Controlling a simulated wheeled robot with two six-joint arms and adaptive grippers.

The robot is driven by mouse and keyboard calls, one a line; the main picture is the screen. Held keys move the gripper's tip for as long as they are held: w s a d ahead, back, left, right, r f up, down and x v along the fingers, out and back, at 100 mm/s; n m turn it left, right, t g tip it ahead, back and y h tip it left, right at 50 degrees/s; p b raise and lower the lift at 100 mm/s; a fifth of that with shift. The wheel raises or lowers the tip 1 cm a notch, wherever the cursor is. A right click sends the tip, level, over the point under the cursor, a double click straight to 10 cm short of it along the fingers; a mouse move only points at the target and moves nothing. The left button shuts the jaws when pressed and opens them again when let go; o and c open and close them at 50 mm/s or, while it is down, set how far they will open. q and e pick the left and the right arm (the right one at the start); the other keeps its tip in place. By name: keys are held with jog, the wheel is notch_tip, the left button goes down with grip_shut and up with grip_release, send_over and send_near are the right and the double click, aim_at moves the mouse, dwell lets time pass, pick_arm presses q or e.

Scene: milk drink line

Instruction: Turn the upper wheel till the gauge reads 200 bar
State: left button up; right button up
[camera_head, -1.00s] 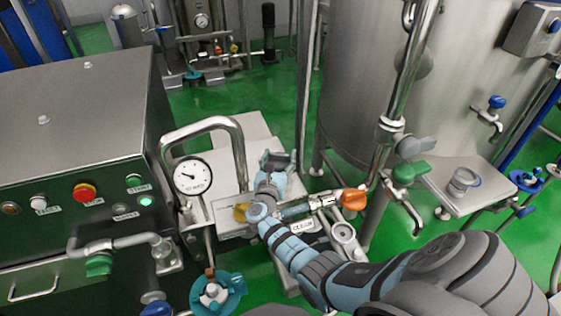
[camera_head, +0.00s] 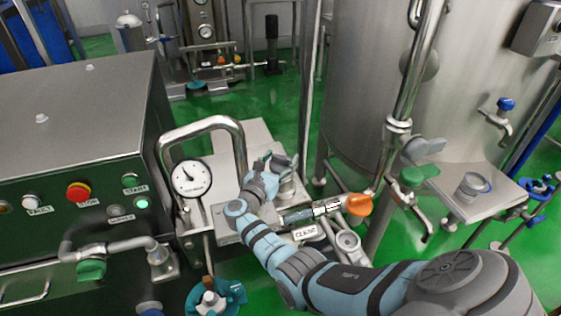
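The round white gauge (camera_head: 191,178) stands beside the steel cabinet. Its dark needle points to the upper left; the numbers are too small to read. My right gripper (camera_head: 272,164) is above the steel block, to the right of the bent pipe, with its fingers apart. I see nothing between them. A teal wheel (camera_head: 213,300) sits low at the bottom edge, well below the gripper. I cannot make out the upper wheel; my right wrist and forearm cover part of the block. My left gripper is not in view.
A thick bent pipe (camera_head: 201,126) arches over the gauge. The cabinet (camera_head: 75,110) with buttons fills the left. An orange handle (camera_head: 359,205) and a green handle (camera_head: 418,174) are to the right, near the large tank (camera_head: 365,100). Green floor shows behind the block.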

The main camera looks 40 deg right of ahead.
jog(key=shift+o, duration=1.2)
jog(key=shift+w, duration=0.1)
jog(key=v, duration=0.7)
jog(key=shift+a, duration=0.3)
jog(key=shift+c, duration=0.2)
dwell(1.6)
